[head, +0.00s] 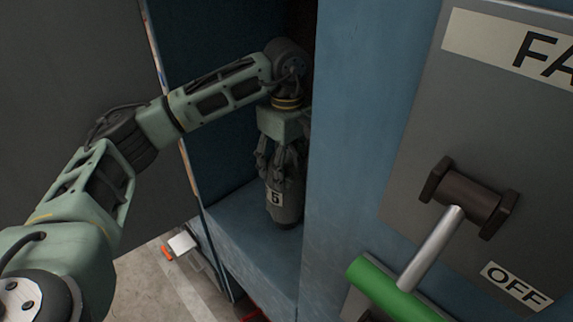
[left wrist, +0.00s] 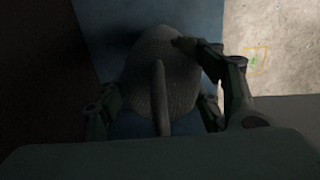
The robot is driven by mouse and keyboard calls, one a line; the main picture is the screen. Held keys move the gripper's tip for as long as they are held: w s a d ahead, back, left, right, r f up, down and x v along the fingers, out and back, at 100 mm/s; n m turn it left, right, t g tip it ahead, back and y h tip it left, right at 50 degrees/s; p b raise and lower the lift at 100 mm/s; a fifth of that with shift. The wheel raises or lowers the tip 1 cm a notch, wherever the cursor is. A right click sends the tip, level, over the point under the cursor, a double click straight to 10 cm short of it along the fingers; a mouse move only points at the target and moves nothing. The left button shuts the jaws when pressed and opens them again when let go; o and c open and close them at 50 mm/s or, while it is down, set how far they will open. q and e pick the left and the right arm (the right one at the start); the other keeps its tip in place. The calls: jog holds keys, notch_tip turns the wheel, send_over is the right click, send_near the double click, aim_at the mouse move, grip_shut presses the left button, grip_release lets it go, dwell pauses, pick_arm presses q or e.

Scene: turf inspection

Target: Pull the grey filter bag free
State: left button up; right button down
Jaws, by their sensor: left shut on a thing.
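The grey filter bag (head: 284,200) hangs or stands upright inside the blue cabinet (head: 240,220), with a white label reading 5 on its lower part. My left gripper (head: 278,172) reaches into the cabinet from the left, points down and is shut on the upper part of the bag. In the left wrist view the bag (left wrist: 165,80) shows as a ribbed grey body with a strap-like ridge on top, between the fingers of my left gripper (left wrist: 165,100). Whether the bag's bottom touches the cabinet floor is hard to tell. My right gripper is not in view.
A grey panel (head: 410,170) marked FA and OFF, with a green-handled lever (head: 385,290), is on the cabinet front at right. A dark door (head: 70,80) stands at left. Small items, one orange (head: 167,253), lie on the concrete floor below.

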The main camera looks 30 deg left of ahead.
aim_at(287, 157)
pick_arm(q)
jog(key=shift+r+p, duration=0.8)
jog(key=shift+r, duration=0.75)
jog(key=shift+r+p, duration=0.35)
jog(key=shift+r, duration=0.3)
jog(key=shift+r+p, duration=1.7)
jog(key=shift+r, duration=0.7)
jog(key=shift+f, duration=0.1)
